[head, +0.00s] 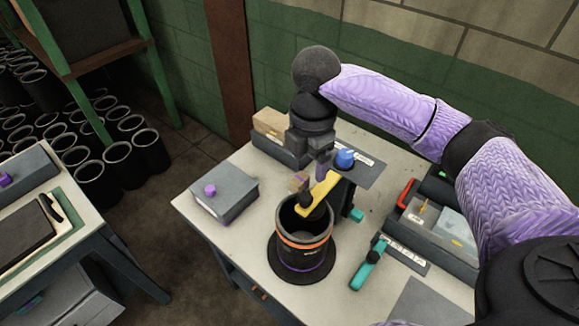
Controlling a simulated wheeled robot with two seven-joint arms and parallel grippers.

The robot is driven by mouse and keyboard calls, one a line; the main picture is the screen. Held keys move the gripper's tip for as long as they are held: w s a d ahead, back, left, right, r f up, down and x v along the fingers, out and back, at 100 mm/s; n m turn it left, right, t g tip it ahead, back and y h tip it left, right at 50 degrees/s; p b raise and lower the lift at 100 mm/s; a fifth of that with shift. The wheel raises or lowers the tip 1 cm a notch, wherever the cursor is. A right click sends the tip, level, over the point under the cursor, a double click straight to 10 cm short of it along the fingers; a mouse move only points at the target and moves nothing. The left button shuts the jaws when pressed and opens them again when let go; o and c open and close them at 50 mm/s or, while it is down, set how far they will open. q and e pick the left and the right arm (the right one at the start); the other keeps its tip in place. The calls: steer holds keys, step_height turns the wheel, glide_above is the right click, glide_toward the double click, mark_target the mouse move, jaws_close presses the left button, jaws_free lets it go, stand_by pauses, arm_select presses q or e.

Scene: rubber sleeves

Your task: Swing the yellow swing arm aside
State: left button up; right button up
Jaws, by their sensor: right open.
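The yellow swing arm (320,193) reaches over the open top of a black cylinder (304,258) with an orange band, which stands upright on a round dark base. A dark knob hangs at the swing arm's near end, over the cylinder's mouth. My right gripper (305,181) points down from above, close to the swing arm and just left of it. Its jaws are open; I cannot tell whether a finger touches the arm. The swing arm's far end meets a dark post, partly hidden. My left gripper is not in view.
A grey box with a purple button (210,190) stands left of the cylinder. A teal-handled tool (367,266) lies to the right. A blue knob (344,159) is behind the swing arm. A grey tray of parts (440,228) stands at the right. Several black sleeves (103,185) stand on the floor.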

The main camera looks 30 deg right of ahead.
mark_target(307, 195)
step_height(307, 195, down, 10)
steer(key=shift+r+b, duration=0.1)
steer(key=shift+b, duration=0.6)
jaws_close()
stand_by(1.0)
